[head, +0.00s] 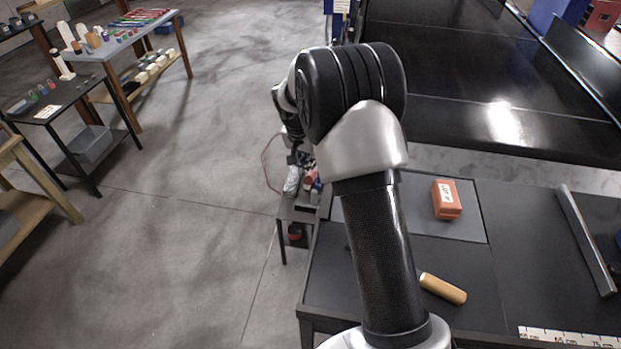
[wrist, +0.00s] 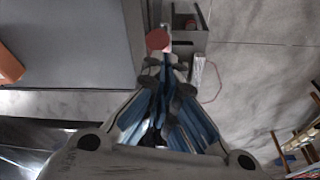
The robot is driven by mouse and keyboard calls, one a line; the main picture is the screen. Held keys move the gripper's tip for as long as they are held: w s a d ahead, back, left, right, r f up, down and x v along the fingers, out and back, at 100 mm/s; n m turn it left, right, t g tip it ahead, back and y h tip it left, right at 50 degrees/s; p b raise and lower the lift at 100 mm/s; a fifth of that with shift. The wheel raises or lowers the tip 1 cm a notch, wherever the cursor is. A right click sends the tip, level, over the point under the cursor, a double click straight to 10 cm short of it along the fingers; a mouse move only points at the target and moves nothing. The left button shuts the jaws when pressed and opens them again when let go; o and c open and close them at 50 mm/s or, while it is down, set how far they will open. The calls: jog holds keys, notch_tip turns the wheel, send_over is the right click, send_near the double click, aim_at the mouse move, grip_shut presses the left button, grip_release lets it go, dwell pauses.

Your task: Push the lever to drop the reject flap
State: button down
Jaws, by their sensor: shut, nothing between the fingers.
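A round red knob (wrist: 158,39), seemingly the lever's end, shows in the wrist view just beyond my fingertips. My gripper (wrist: 166,68) is shut and empty, with its blue-sided fingers pointing at the knob. I cannot tell whether they touch. In the head view, a red piece (head: 310,178) shows beside my arm at a small stand; my arm hides much of that spot. The lever's shaft is not clear in either view. I cannot make out the reject flap.
The black conveyor (head: 480,80) runs across the upper right. An orange labelled box (head: 446,203) sits on a grey mat (head: 470,230) on the dark table; a tan cylinder (head: 443,288) and a metal bar (head: 587,240) lie nearby.

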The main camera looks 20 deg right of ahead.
aim_at(305, 178)
jog(key=b+x, duration=0.1)
jog(key=x, duration=0.3)
jog(key=shift+s+f, duration=0.1)
jog(key=shift+f, duration=0.15)
jog(key=shift+w+d+f, duration=0.15)
jog(key=shift+w+f, duration=0.15)
jog(key=shift+f, duration=0.25)
jog(key=shift+r, duration=0.1)
jog(key=shift+s+a+r+b, duration=0.25)
jog(key=shift+s+a+b, duration=0.2)
jog(key=shift+s+a, duration=0.15)
jog(key=shift+s+a+r+b, duration=0.3)
jog(key=shift+s+a+b, duration=0.2)
jog(key=shift+a, duration=0.15)
jog(key=shift+w+d, duration=0.1)
jog(key=v, duration=1.2)
